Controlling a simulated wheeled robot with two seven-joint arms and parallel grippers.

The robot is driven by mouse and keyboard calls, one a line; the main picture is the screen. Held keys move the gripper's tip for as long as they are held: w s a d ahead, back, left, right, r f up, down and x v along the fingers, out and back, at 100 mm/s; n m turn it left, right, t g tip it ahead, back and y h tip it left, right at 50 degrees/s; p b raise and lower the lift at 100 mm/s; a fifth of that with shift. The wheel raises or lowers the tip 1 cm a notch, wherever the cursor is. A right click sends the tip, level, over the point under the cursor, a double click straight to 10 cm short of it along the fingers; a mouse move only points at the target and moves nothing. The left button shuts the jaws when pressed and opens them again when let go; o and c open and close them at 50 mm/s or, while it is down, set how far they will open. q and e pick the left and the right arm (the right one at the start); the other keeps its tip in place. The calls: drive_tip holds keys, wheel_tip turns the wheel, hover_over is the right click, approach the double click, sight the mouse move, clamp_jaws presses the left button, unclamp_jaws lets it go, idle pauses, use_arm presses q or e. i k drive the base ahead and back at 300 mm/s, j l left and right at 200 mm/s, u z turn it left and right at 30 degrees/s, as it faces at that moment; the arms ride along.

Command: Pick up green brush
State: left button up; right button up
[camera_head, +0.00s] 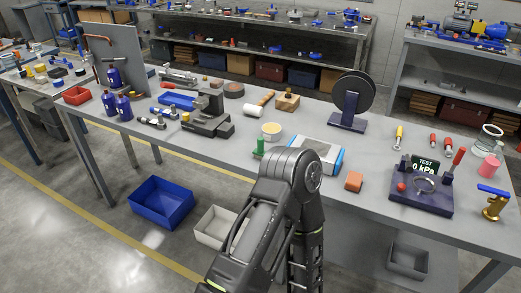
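A small green upright object (260,147) stands near the front edge of the grey workbench (365,204), just in front of a pale round tub (271,131). It is the only clearly green item I make out and may be the green brush; its bristles cannot be told, and its lower part is close to my arm. One dark arm of mine rises from the bottom middle, bends beside the green object and hangs down in front of the bench. Neither of my grippers shows in the head view.
A dark vise (208,120) stands left. Blue (161,203) and grey bins sit on the floor.

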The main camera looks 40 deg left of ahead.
sight(259, 152)
drive_tip(key=i, duration=1)
drive_tip(key=u, duration=2.15)
